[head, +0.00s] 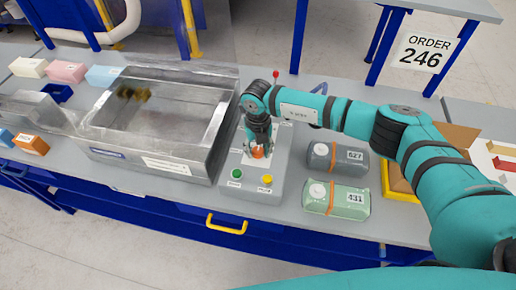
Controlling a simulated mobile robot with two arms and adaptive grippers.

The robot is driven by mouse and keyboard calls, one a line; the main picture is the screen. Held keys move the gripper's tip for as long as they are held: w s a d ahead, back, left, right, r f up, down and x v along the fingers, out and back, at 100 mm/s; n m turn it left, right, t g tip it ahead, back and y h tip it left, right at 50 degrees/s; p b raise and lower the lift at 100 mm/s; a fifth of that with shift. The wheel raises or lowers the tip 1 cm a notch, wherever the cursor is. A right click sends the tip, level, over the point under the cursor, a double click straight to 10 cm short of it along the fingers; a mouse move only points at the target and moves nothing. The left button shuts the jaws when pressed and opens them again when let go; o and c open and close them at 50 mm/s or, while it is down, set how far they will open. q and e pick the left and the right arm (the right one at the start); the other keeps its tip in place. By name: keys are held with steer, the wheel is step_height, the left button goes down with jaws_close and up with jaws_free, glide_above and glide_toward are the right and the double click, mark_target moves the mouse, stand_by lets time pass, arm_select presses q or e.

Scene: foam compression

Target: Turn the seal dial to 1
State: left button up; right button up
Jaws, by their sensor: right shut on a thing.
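The grey control box (280,185) stands on the bench right of the metal press. Its orange-red seal dial (258,153) shows just below my right gripper (259,145). The right gripper points down and is shut on the dial. Its fingers cover part of the dial and any numbers around it, so the setting cannot be read. A green button (237,173) and a yellow button (267,179) are on the front of the box. My left gripper is not in view.
The open metal chamber (205,75) stands to the left. Coloured blocks, such as a pink one (66,71), lie far left.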

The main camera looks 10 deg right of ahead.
mark_target(258, 150)
steer(key=shift+f+n+b, duration=0.2)
steer(key=shift+n+b, duration=0.3)
steer(key=shift+b, duration=0.25)
steer(key=n+b, duration=0.6)
steer(key=b, duration=0.3)
steer(key=shift+n, duration=0.3)
steer(key=shift+r+n+b, duration=0.15)
steer(key=shift+n+b, duration=0.65)
steer(key=shift+b, duration=0.2)
steer(key=o, duration=1.1)
steer(key=shift+o, duration=0.2)
steer(key=shift+r, duration=0.1)
step_height(258, 150, up, 12)
